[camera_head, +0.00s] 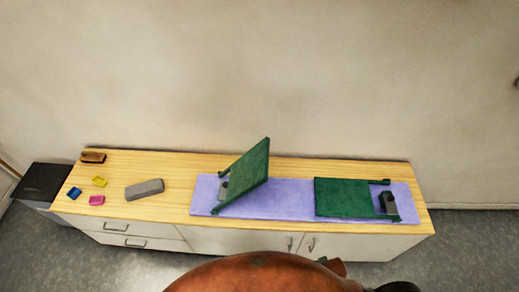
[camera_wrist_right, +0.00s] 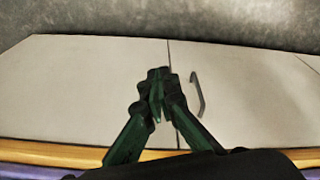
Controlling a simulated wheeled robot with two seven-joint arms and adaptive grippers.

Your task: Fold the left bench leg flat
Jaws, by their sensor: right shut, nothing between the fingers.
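The left bench leg (camera_head: 250,172) is a green panel standing tilted up from the purple mat, leaning to the right at the top. Green arms and a small grey block (camera_head: 223,190) show at its lower left. The right green panel (camera_head: 343,197) lies flat on the mat, with a dark grey block (camera_head: 388,203) at its right end. My right gripper (camera_wrist_right: 157,110) shows in the right wrist view with its fingertips together and nothing between them, in front of the cabinet doors and clear of both panels. My left gripper is not in view.
The purple mat (camera_head: 290,205) lies on a wooden cabinet top (camera_head: 170,205). At left are a grey block (camera_head: 145,189), a brown block (camera_head: 93,157) and small blue (camera_head: 74,193), yellow (camera_head: 99,182) and pink (camera_head: 97,200) pieces. A wall stands behind; a dark bin (camera_head: 45,180) stands left.

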